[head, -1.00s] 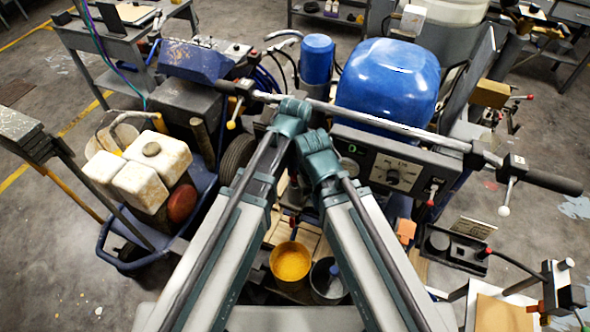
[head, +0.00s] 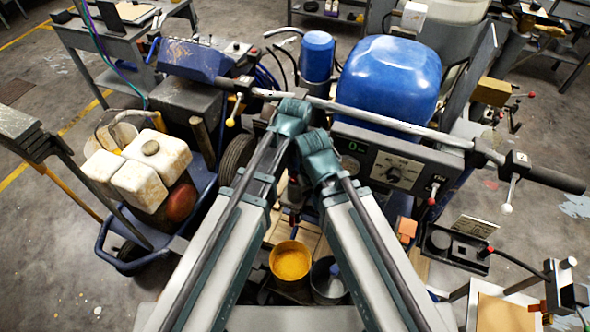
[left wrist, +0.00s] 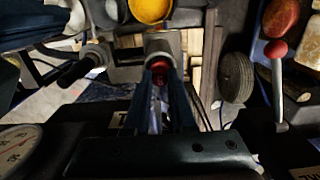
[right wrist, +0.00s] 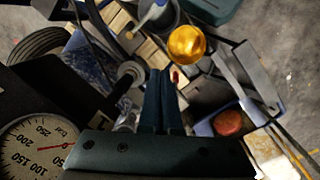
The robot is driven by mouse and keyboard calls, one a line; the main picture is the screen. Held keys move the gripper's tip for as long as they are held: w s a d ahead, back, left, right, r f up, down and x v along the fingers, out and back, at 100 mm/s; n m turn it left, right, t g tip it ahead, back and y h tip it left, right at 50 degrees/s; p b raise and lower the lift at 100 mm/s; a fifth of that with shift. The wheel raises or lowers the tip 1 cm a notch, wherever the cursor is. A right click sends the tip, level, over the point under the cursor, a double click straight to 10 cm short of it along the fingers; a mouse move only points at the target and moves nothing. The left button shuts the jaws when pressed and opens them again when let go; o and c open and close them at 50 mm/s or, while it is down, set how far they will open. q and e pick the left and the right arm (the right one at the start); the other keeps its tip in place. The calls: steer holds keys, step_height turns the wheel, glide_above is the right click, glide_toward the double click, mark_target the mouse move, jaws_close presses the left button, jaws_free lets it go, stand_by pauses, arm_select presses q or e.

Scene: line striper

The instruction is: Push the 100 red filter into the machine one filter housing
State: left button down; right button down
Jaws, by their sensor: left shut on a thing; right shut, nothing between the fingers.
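In the left wrist view a red piece, which looks like the red filter (left wrist: 160,66), sits between the fingertips of my left gripper (left wrist: 162,78). My left gripper is shut on it. A grey fitting that looks like the filter housing (left wrist: 162,42) lies straight beyond the fingertips; I cannot tell whether the filter is inside it or only touching it. My right gripper (right wrist: 165,75) is shut and empty. A small red bit (right wrist: 174,76) shows just beside its fingertips in the right wrist view.
The machine's blue tank (head: 388,78), handlebar (head: 400,128) and control panel (head: 395,165) stand close around my arms. A yellow bucket (head: 291,261) and a grey bucket (head: 328,281) sit below. A pressure gauge (right wrist: 38,145) is near my right gripper. A blue cart (head: 125,240) stands left.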

arm_select(q)
steer(key=shift+f+b, duration=0.75)
steer(key=shift+f, duration=0.15)
steer(key=c, duration=0.7)
jaws_free()
steer(key=shift+o, duration=0.3)
steer(key=shift+o, duration=1.4)
step_height(320, 180, up, 7)
steer(key=p, duration=0.7)
steer(key=shift+r, duration=0.1)
